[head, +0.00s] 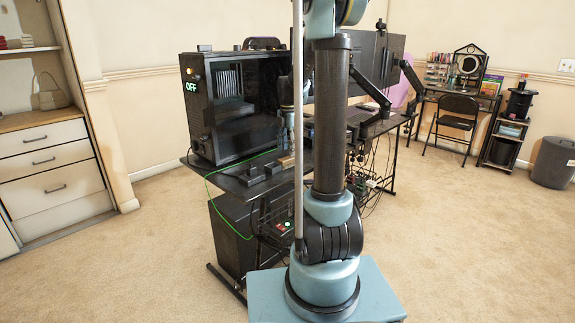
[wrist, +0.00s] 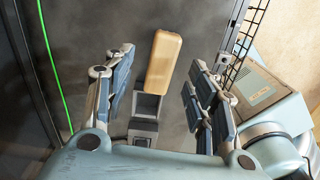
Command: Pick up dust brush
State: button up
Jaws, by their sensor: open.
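A tan, wooden-looking block with rounded ends (wrist: 164,60), which looks like the dust brush, lies on the dark desk top in the wrist view. No bristles show. My gripper (wrist: 160,95) is open, with one finger on each side of the picture. The block shows between and beyond the fingers, apart from both. In the head view a small brown piece (head: 286,161) on the desk seems to be the same thing, partly hidden by my arm. My gripper is mostly hidden behind my arm there.
A small grey open-topped holder (wrist: 146,108) stands close by the block. A black computer case (head: 235,105) with a green OFF display stands left on the desk (head: 232,183). A green cable (wrist: 54,65) runs along the left. Monitors (head: 365,62) stand behind. A wire grid (wrist: 250,30) is at upper right.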

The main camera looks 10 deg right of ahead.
aim_at(289, 159)
jog(key=shift+s+f, duration=0.1)
jog(key=shift+f, duration=2.7)
jog(key=c, duration=1.2)
